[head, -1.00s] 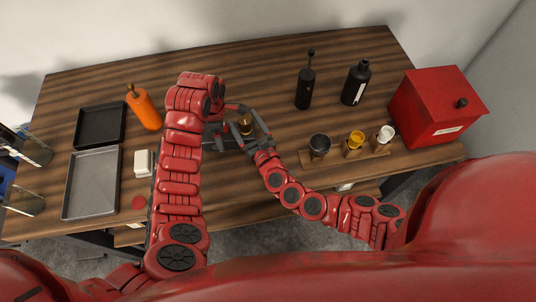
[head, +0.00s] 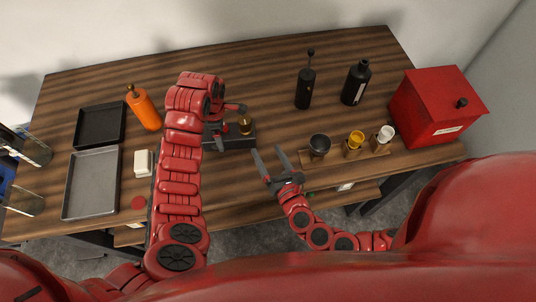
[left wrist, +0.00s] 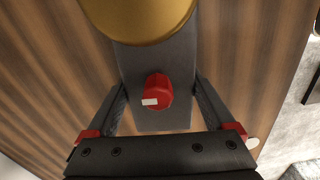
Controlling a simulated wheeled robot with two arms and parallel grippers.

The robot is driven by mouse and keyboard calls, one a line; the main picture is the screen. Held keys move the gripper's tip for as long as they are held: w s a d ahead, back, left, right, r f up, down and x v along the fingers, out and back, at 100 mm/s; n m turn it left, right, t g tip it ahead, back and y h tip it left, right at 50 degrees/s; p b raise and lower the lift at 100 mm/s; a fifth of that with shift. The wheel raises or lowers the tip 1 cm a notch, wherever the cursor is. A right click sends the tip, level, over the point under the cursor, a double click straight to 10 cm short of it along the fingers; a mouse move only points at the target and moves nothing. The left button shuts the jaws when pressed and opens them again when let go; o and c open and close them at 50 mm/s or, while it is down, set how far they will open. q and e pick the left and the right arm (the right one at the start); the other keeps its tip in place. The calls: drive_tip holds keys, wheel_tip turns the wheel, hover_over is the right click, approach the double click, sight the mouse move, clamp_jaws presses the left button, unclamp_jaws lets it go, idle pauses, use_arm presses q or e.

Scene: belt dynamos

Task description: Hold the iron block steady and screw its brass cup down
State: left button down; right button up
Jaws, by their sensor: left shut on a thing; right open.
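The dark iron block (head: 240,139) lies on the wooden table near the middle, with the brass cup (head: 245,125) on top of it. My left gripper (head: 222,126) is shut on the block from its left end. In the left wrist view the block (left wrist: 150,55) sits between both fingers, with a red knob (left wrist: 158,88) on its near end. The brass cup (left wrist: 138,15) is cut off by that view's top edge, so its seating is hidden. My right gripper (head: 267,151) is open and empty, to the right of and nearer than the block, apart from the cup.
An orange bottle (head: 144,109), two trays (head: 92,183) and a white block (head: 143,163) are on the left.

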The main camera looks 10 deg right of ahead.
drive_tip(key=shift+a+f+m+h, duration=0.1)
drive_tip(key=shift+f+m+h, duration=0.15)
drive_tip(key=shift+m, duration=0.55)
drive_tip(key=shift+f+m+h, duration=0.15)
drive_tip(key=shift+m+h, duration=0.1)
drive_tip(key=shift+m, duration=0.55)
